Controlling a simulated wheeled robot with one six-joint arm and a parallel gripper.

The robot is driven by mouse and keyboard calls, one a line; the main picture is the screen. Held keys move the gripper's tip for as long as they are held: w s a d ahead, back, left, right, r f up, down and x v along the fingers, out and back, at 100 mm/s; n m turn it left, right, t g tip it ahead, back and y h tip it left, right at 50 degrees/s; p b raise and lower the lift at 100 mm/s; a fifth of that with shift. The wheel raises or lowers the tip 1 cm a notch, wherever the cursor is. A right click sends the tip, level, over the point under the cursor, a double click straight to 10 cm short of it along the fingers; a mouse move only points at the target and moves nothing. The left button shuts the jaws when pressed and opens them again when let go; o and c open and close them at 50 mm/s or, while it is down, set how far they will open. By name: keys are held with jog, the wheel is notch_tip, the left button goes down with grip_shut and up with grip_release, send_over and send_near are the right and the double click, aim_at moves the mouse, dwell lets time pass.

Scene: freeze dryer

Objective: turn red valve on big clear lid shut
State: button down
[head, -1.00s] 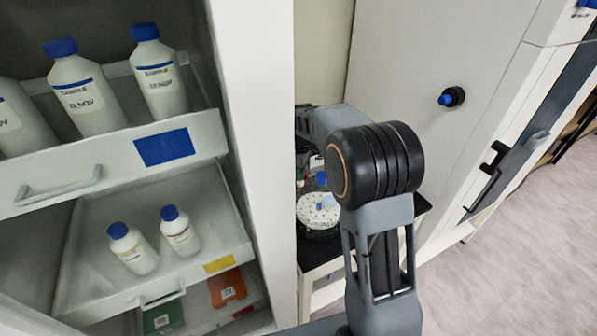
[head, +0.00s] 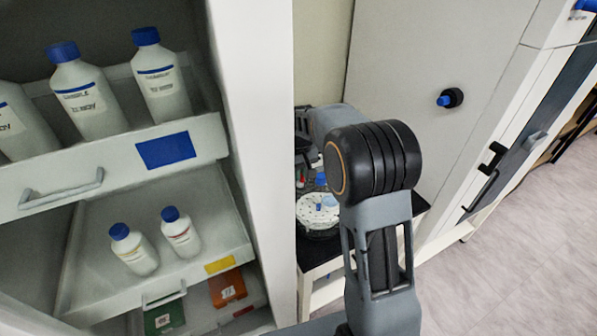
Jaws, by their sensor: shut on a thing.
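My gripper (head: 303,158) is only partly in view, low behind my forearm and the white cabinet edge. It is shut at the valve area over the round drum; its fingertips are mostly hidden. The red valve shows at most as a tiny reddish speck beside the cabinet edge, too small to read its angle. The big clear lid is hard to make out around the round white perforated plate (head: 312,213), which stands on a dark-topped stand. Small blue valve knobs (head: 321,180) show near the plate.
The white cabinet (head: 250,150) at left holds open drawers with blue-capped bottles (head: 160,75) and closely borders my arm. A large grey-white machine (head: 430,60) with a blue-tipped black knob (head: 450,98) stands at right. The floor (head: 540,240) at right is clear.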

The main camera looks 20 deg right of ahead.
jog(key=m, duration=0.4)
jog(key=shift+d+m, duration=0.1)
jog(key=shift+m, duration=2.2)
jog(key=c, duration=1.2)
grip_release()
jog(key=shift+o, duration=0.2)
notch_tip(320, 180, up, 14)
jog(key=shift+f, duration=0.1)
